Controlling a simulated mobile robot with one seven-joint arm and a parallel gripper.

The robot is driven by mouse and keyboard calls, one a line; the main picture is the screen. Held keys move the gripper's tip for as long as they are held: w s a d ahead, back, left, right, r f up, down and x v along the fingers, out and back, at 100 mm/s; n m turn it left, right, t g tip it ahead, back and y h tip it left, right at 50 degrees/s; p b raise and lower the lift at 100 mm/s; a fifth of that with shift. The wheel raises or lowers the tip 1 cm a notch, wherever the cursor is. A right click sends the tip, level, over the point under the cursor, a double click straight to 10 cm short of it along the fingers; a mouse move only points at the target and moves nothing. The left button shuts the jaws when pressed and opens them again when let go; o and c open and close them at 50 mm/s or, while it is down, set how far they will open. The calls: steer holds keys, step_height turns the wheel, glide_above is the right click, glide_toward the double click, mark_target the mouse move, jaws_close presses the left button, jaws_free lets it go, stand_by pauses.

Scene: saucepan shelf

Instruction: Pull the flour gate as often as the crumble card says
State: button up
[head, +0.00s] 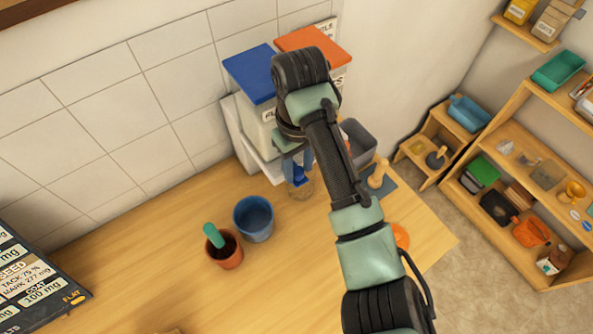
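Two white dispenser bins stand against the tiled wall, one with a blue lid (251,73) and one with an orange lid (310,43). The blue-lidded bin carries a label, partly hidden by my arm, that seems to start with "FL". My gripper (296,170) points down in front of this bin, close to a blue part (299,176) low on its front. My wrist covers much of that spot, so I cannot tell whether the fingers hold it. A clear glass (304,189) stands below. A card (327,27) behind the orange lid shows only a few letters, ending in "LE".
A blue cup (253,218) and a terracotta pot (227,254) with a green-handled scoop stand left on the wooden counter. A grey bin (359,140) and a wooden-handled stamp (378,174) are right. A dark signboard (30,275) lies far left. Shelves (515,195) stand right. The front counter is clear.

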jaws_close()
